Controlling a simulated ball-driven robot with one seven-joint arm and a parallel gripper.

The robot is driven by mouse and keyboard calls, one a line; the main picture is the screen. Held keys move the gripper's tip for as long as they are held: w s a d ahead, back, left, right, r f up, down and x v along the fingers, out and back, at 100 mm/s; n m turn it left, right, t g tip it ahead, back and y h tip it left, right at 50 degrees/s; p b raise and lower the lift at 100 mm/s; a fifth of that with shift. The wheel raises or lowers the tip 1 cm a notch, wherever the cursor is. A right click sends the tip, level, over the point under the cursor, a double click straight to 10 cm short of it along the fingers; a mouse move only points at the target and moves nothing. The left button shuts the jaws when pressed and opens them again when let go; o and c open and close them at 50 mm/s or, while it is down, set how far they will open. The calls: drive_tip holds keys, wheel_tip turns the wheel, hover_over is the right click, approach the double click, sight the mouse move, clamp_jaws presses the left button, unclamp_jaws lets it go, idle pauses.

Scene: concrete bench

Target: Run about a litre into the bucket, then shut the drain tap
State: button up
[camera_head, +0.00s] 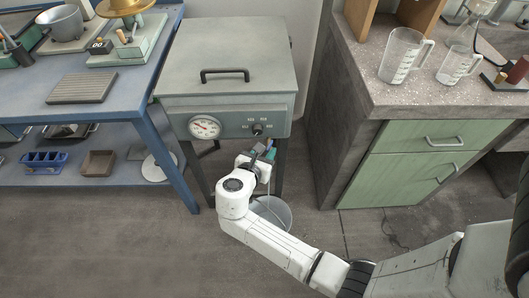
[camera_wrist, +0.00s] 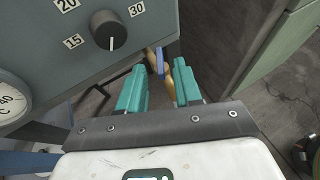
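A grey heated tank (camera_head: 225,75) on legs has a round dial and a knob (camera_head: 257,129) on its front. Below its front edge, the wrist view shows a brass tap (camera_wrist: 183,72) with a blue lever (camera_wrist: 160,62). My gripper (camera_head: 264,155) is under the front of the tank. In the wrist view its teal fingers (camera_wrist: 160,82) stand apart, with the lever and part of the tap showing between and beyond them; I cannot tell whether they touch. A pale bucket (camera_head: 275,211) stands on the floor below, partly hidden by my arm. Its water level and any stream are not visible.
A blue bench (camera_head: 150,95) with a lower shelf stands at the left. A stone-topped green cabinet (camera_head: 420,165) stands close at the right, with two clear measuring jugs (camera_head: 402,55) on it. Open floor (camera_head: 120,245) lies in front.

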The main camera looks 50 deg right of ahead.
drive_tip(key=shift+c, duration=0.2)
clamp_jaws()
